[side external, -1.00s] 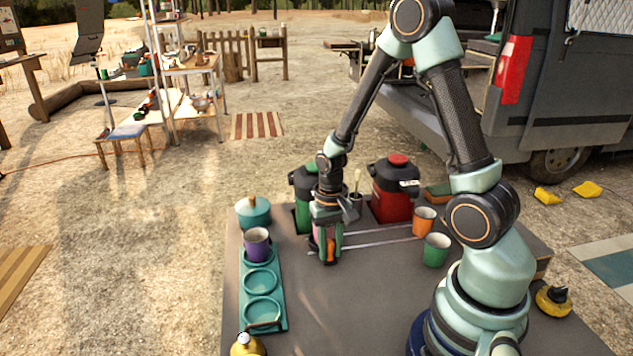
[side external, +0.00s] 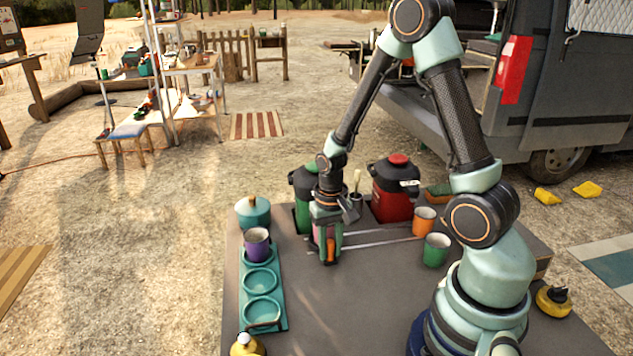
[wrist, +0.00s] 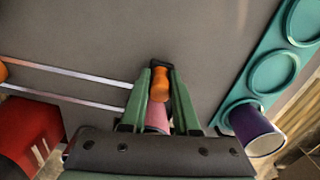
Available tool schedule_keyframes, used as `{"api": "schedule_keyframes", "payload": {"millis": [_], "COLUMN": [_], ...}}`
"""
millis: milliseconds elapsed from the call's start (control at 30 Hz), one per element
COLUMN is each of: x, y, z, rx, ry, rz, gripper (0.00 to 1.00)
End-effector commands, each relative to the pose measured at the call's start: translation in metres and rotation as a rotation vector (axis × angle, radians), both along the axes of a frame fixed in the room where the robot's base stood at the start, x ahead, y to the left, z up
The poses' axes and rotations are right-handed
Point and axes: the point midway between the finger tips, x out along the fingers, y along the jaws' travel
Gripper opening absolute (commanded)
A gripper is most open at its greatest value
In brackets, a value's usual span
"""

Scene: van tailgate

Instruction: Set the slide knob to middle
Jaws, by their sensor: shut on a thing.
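The orange slide knob (wrist: 159,86) stands between my two green fingers in the wrist view. It also shows in the side view (side external: 331,249). My gripper (side external: 329,260) is shut on it, low over the table. Two thin pale rails (side external: 377,240) run from the gripper to the right in the side view. In the wrist view the rails (wrist: 75,76) run off to the left, and none shows past the gripper's other side. The knob's base is hidden by the fingers. A pink part (wrist: 157,116) shows behind the knob between the fingers.
A purple mug (side external: 257,243) stands on the teal tray (side external: 282,318) to the left. A red jug (side external: 392,190) and a green jug (side external: 303,182) stand behind. Orange (side external: 424,220) and green (side external: 436,250) cups stand near the rails' right end. The front tabletop is clear.

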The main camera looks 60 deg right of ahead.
Motion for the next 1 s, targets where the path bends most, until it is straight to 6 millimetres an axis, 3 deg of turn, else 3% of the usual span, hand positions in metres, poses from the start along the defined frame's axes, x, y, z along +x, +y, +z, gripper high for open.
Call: {"api": "schedule_keyframes", "payload": {"millis": [167, 400, 567, 1000], "x": [-0.014, -0.052, -0.070, -0.077], "y": [-0.015, -0.054, -0.072, -0.078], "z": [0.001, 0.001, 0.001, 0.000], "rx": [0.000, -0.002, -0.005, -0.006], "ry": [-0.002, -0.011, -0.016, -0.019], "rz": [-0.004, -0.008, -0.005, 0.002], "gripper": [0.00, 0.00, 0.00, 0.00]}}
